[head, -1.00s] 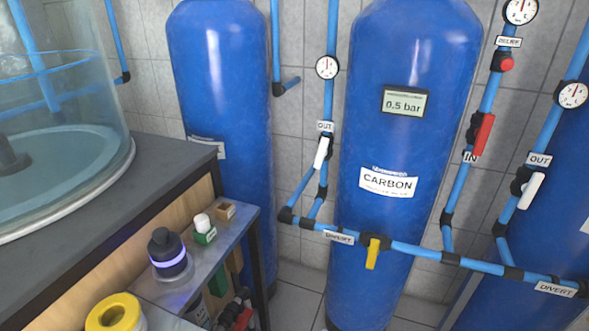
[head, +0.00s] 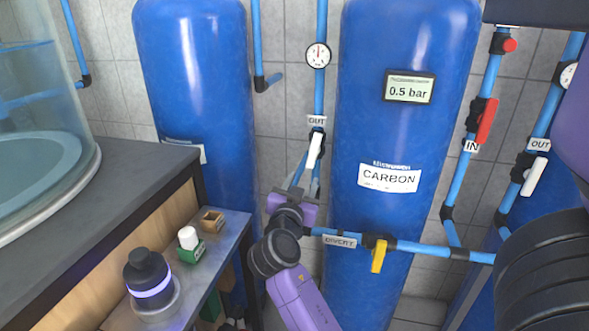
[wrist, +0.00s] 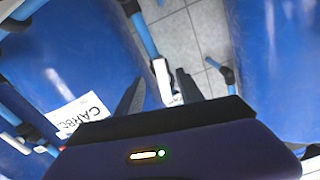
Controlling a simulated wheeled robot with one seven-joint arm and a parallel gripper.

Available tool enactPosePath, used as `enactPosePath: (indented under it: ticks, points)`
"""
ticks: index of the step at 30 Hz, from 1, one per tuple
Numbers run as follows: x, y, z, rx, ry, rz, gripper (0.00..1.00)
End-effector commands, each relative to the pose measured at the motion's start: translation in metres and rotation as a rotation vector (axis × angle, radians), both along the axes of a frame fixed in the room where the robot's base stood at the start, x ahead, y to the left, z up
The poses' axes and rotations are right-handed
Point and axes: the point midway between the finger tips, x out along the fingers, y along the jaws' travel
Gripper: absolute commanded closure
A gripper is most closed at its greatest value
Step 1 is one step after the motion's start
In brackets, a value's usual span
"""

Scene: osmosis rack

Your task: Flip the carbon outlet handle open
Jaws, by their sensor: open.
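The carbon outlet handle (head: 315,151) is a white lever on the blue pipe below the OUT label, left of the CARBON tank (head: 387,130). It hangs roughly along the pipe, slightly tilted. My gripper (head: 297,190) is just below it in the head view, its fingers hard to make out there. In the wrist view my gripper (wrist: 160,76) is open, and the white handle (wrist: 161,78) shows between its two dark fingers. I cannot tell whether either finger touches it.
A yellow-handled DIVERT valve (head: 379,254) sits on the lower horizontal pipe. A red IN handle (head: 487,121) and another white OUT handle (head: 535,176) are to the right. A shelf (head: 222,252) with a dark bottle (head: 149,275) stands at left.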

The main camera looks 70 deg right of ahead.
Motion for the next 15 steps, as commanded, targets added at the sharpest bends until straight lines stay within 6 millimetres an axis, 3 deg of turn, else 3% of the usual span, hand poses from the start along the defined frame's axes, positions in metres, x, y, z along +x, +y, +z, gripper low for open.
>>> enactPosePath:
  ticks: [5,15]
  points:
    - [-0.003,-0.013,0.004,0.001,-0.016,-0.028,0.55]
    - [0.002,-0.062,0.004,0.001,-0.016,-0.024,0.55]
